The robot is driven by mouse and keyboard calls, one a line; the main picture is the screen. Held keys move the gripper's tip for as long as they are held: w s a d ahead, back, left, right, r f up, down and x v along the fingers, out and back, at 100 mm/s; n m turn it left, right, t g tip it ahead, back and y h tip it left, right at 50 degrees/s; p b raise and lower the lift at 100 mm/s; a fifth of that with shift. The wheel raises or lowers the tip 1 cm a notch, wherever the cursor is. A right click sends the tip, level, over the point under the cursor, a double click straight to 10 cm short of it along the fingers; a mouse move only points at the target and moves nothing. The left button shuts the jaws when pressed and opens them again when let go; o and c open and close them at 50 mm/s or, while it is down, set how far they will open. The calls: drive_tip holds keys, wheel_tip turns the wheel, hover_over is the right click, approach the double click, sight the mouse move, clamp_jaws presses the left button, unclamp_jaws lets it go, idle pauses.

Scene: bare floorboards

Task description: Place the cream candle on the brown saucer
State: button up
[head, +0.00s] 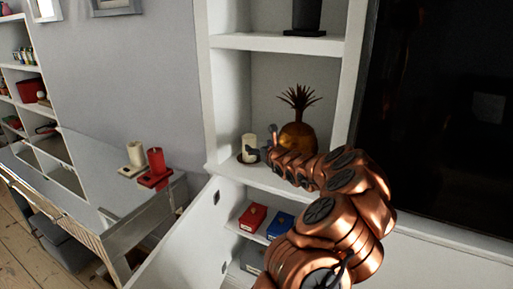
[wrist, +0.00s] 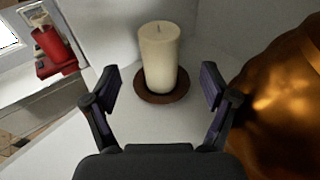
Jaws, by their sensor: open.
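The cream candle (wrist: 159,60) stands upright on the brown saucer (wrist: 163,97) in the wrist view. In the head view the candle (head: 250,146) is on the white shelf, with the saucer's dark rim (head: 240,158) showing under it. My gripper (wrist: 160,92) is open, its two fingers apart on either side of the saucer and the candle's lower part, nearer the camera. No contact between fingers and candle shows. In the head view my gripper (head: 254,152) is small and partly covers the saucer.
A golden pineapple ornament (head: 298,136) stands close on the right, also large in the wrist view (wrist: 290,95). A red candle (head: 156,161) and another cream candle (head: 136,154) stand on the left cabinet. Red (head: 253,217) and blue (head: 280,223) boxes are below.

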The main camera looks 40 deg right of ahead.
drive_tip(key=shift+b+v, duration=0.3)
drive_tip(key=shift+v, duration=0.95)
drive_tip(key=shift+a, duration=0.1)
